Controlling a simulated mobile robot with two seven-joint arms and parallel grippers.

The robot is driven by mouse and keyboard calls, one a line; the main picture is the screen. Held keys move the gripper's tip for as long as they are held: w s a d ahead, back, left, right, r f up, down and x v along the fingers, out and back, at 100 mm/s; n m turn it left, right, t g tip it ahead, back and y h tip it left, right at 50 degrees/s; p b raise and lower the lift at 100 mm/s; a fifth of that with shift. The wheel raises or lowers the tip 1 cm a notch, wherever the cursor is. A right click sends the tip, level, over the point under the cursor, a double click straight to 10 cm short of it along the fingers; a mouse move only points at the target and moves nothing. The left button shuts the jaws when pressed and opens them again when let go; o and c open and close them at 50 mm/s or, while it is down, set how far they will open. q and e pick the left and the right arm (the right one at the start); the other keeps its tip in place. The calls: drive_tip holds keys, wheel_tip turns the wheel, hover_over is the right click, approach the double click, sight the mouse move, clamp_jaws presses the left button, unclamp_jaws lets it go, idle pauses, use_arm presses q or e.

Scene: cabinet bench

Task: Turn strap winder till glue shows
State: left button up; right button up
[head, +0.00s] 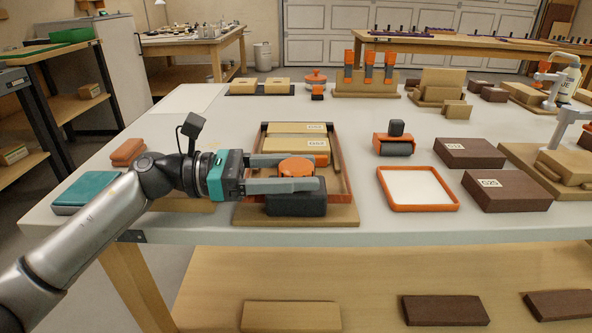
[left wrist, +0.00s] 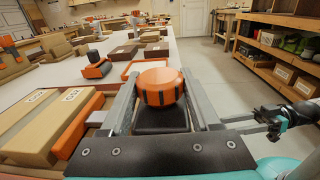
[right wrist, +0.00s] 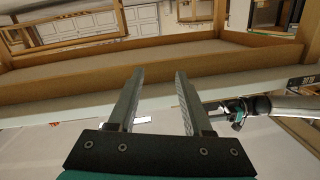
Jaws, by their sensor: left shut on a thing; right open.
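The strap winder is an orange round knob (head: 296,168) on a dark block (head: 296,203), at the front of a wooden frame (head: 347,190). My left gripper (head: 321,172) comes in from the left, with one finger on each side of the knob, shut on it. The left wrist view shows the knob (left wrist: 160,88) between the fingers. Tan boxes (head: 297,143) lie in the frame behind it, the nearer with an orange edge. My right gripper (right wrist: 158,75) is open and empty.
An orange-rimmed white tray (head: 418,188), an orange and dark tool (head: 395,140) and dark brown boxes (head: 508,191) lie to the right. A teal box (head: 87,193) and a reddish-brown block (head: 128,151) lie left. The right wrist view shows a wooden shelf (right wrist: 150,60).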

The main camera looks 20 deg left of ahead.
use_arm(q)
drive_tip(key=o, duration=1)
drive_tip(key=shift+r, duration=0.15)
drive_tip(key=shift+c, duration=0.2)
drive_tip(key=o, duration=0.4)
drive_tip(key=shift+a, duration=0.3)
drive_tip(key=p+v, duration=0.3)
drive_tip(key=v, duration=0.9)
drive_tip(key=shift+s+a, duration=0.2)
drive_tip(key=shift+a, duration=0.15)
drive_tip(key=shift+v, duration=0.9)
use_arm(e)
drive_tip(key=shift+w+d+f+n+g+h, duration=0.15)
drive_tip(key=shift+d+f+g+h, duration=0.35)
drive_tip(key=shift+d+g, duration=0.3)
drive_tip(key=shift+w+d+f+n+g+h, duration=0.1)
drive_tip(key=shift+d+f+g+h, duration=0.35)
drive_tip(key=shift+g, duration=0.55)
drive_tip(key=shift+w+d+f+n+g+h, duration=0.15)
drive_tip(key=shift+d+f+g+h, duration=0.3)
drive_tip(key=shift+d+g, duration=0.45)
drive_tip(key=shift+o, duration=0.2)
drive_tip(key=shift+s+f, duration=0.1)
